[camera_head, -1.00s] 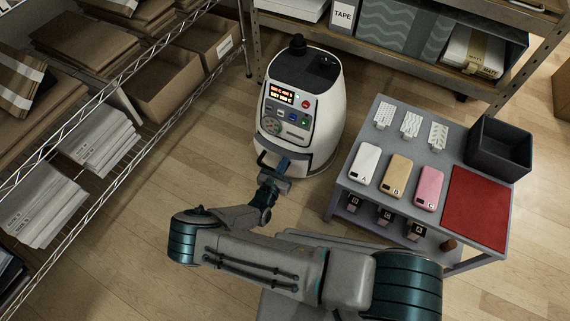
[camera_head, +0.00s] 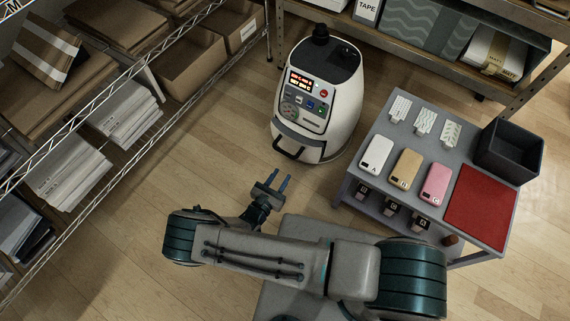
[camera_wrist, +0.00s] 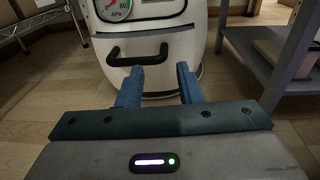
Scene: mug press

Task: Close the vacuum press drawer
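The white rounded vacuum press (camera_head: 318,95) stands on the floor between the shelves and the table. Its drawer (camera_head: 301,143) is low on the front, with a black bar handle (camera_wrist: 137,51). My gripper (camera_head: 279,183) is open and empty, apart from the press and in front of the drawer. In the wrist view its two blue fingers (camera_wrist: 158,85) are spread just below and around the right end of the handle in the picture.
A grey table (camera_head: 380,139) with phone cases, patterned cards, a red mat (camera_head: 480,208) and a dark bin (camera_head: 509,152) stands to the right. Wire shelves (camera_head: 150,150) with boxes and papers line the left. Bare floor lies before the press.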

